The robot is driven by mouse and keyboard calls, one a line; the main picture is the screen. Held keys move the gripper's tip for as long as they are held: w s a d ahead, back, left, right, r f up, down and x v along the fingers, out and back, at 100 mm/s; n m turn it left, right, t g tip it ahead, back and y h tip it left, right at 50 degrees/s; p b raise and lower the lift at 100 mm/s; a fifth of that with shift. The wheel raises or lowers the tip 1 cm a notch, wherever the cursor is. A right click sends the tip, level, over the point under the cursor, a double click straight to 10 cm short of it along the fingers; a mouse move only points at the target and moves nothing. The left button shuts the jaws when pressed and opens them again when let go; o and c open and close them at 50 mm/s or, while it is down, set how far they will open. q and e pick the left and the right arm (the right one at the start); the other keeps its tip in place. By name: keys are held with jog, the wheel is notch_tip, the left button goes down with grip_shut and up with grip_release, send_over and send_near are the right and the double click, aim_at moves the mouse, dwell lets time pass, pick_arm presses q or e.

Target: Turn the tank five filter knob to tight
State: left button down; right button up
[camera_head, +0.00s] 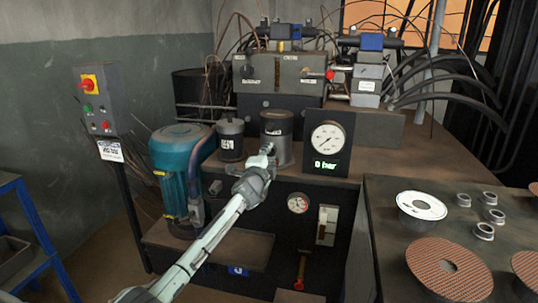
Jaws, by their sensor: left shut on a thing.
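My left gripper (265,158) reaches in from the bottom left and is shut at the lower front of a dark grey filter canister (276,124) on the hydraulic tank. The filter knob is mostly hidden behind the fingers, and its setting cannot be read. A second dark canister with a white label (230,140) stands just left of it. My right gripper is not in view.
A teal motor (180,160) stands left of my arm. A pressure gauge panel (328,145) reading 0 bar is right of the gripper. A bench (385,215) with flap discs and metal rings stands at right. A control box (95,100) is at left.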

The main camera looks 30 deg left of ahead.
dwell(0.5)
pick_arm(q)
jog(key=c, duration=1.2)
grip_release()
jog(key=shift+o, duration=0.2)
jog(key=v, duration=1.2)
